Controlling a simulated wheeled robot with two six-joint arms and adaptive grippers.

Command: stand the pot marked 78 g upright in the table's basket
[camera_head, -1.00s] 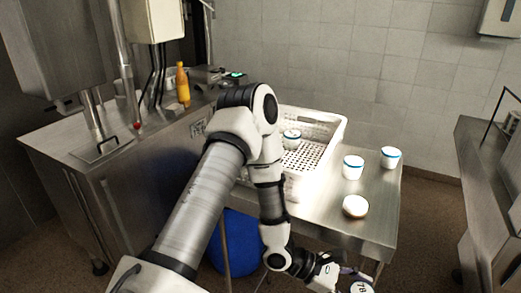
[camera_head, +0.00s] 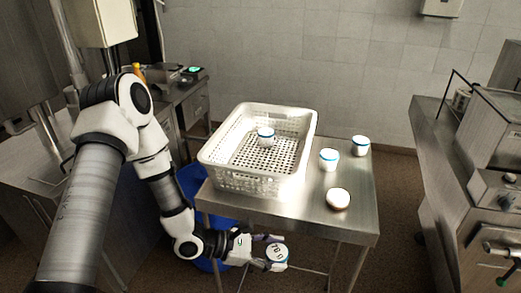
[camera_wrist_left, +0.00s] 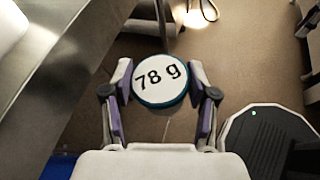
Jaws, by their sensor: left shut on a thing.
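My left gripper (camera_head: 266,246) is shut on the pot marked 78 g (camera_head: 277,257), a white pot with a blue rim band. In the left wrist view the pot (camera_wrist_left: 160,79) sits between the two fingers, its marked lid facing the camera. The gripper holds it off the table's front side, apart from the basket. The white perforated basket (camera_head: 238,180) stands on the left part of the steel table (camera_head: 290,218). One blue-banded pot (camera_head: 266,134) stands inside it, toward the back. My right gripper is not in view.
Two blue-banded pots, one nearer (camera_head: 329,160) and one farther (camera_head: 360,146), stand right of the basket. A white-topped brown pot (camera_head: 338,198) is near the table's front right. The basket's floor is mostly free. A blue bin (camera_head: 190,180) is below left.

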